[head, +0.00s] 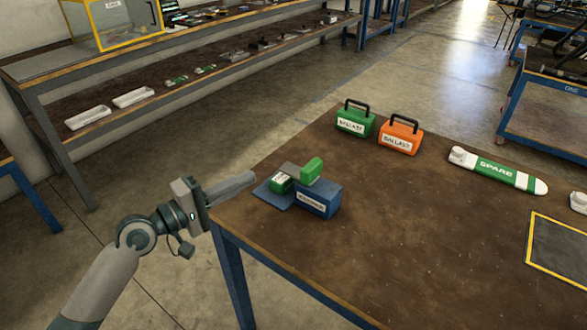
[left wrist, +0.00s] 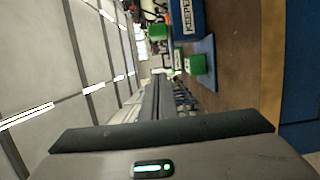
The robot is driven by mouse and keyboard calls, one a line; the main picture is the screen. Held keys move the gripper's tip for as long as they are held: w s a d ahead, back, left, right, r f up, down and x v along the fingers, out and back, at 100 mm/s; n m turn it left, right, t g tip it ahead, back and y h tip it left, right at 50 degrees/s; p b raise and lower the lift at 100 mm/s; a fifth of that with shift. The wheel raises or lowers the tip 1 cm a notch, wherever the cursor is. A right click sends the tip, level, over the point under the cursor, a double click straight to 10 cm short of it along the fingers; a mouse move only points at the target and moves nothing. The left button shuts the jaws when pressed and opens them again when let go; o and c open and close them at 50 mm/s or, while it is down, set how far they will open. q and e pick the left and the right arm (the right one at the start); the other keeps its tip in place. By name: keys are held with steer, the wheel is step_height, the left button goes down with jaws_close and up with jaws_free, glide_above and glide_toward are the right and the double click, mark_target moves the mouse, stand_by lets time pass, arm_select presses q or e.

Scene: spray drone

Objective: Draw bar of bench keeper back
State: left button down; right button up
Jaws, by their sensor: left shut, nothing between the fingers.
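The bench keeper (head: 318,198) is a blue block with a white label on a blue base plate (head: 272,196), near the left corner of the brown bench. A green handle-like piece (head: 312,170) stands up on top of it. A green block with a white label (head: 281,182) sits beside it on the plate. In the left wrist view the keeper (left wrist: 190,18) shows sideways at the top, with green pieces (left wrist: 194,64) near it. My left gripper (head: 252,177) is shut and empty, just left of the keeper and apart from it. My right gripper is not in view.
A green ballast case (head: 355,122) and an orange ballast case (head: 399,137) stand at the bench's far edge. A green and white SPARE piece (head: 497,170) lies to the right, near a yellow-edged dark mat (head: 560,258). The bench middle (head: 400,230) is clear.

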mark_target(298, 167)
arm_select(q)
steer(key=shift+w+d, duration=0.1)
steer(key=shift+d, duration=0.05)
